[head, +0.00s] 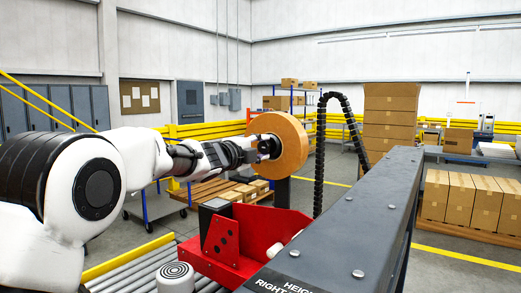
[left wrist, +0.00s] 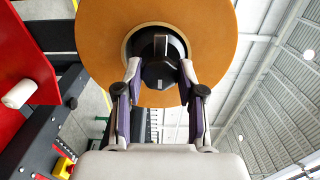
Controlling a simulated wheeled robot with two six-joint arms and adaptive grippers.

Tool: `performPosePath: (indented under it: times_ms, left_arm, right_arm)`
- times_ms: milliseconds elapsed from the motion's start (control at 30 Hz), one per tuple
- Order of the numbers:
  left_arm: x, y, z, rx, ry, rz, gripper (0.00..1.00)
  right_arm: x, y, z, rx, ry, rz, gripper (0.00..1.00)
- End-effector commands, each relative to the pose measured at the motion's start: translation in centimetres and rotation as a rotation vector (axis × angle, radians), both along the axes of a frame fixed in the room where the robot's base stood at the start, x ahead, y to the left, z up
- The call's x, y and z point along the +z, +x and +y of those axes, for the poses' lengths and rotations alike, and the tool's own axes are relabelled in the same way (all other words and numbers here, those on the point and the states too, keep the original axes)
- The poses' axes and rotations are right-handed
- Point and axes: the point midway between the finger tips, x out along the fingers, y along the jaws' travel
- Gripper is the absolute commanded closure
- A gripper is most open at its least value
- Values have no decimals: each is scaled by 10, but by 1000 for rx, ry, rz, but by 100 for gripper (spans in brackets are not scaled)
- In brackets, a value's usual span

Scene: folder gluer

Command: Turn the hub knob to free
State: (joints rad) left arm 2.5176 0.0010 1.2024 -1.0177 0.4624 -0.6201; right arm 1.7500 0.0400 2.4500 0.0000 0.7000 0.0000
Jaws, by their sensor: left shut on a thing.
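The hub knob (left wrist: 160,72) is a dark, faceted knob with a raised grip bar, at the centre of a large orange-brown roll (left wrist: 205,28). The roll also shows in the head view (head: 291,143), upright at the end of my left arm. My left gripper (left wrist: 160,70) is shut on the hub knob, with one finger on each side of it. In the head view the left gripper (head: 265,147) reaches the roll's hub and covers much of the knob. My right gripper is in neither view.
A red bracket (head: 232,243) stands below the roll, near a roller conveyor (head: 128,268). A long dark grey beam (head: 345,220) runs along the right, with a black cable chain (head: 321,150) arching behind. Stacked cartons (head: 460,198) stand further right.

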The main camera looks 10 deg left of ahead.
Motion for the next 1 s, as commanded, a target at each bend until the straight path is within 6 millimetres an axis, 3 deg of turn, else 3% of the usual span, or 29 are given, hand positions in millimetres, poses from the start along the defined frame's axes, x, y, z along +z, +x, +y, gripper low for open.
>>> performPosePath:
  times_ms: [167,200,267,667,767,1000]
  left_arm:
    - [-1,0,0,-1,2,1,96]
    - [-1,0,0,-1,2,1,58]
    - [-1,0,0,-1,2,1,37]
    - [0,-5,3,0,1,2,36]
    - [0,-20,8,-1,-1,3,36]
    - [0,-77,32,0,-4,2,36]
  right_arm:
    - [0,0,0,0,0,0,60]
    - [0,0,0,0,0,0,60]
    - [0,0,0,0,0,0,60]
    - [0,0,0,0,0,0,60]
    - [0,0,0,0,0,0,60]
    - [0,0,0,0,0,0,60]
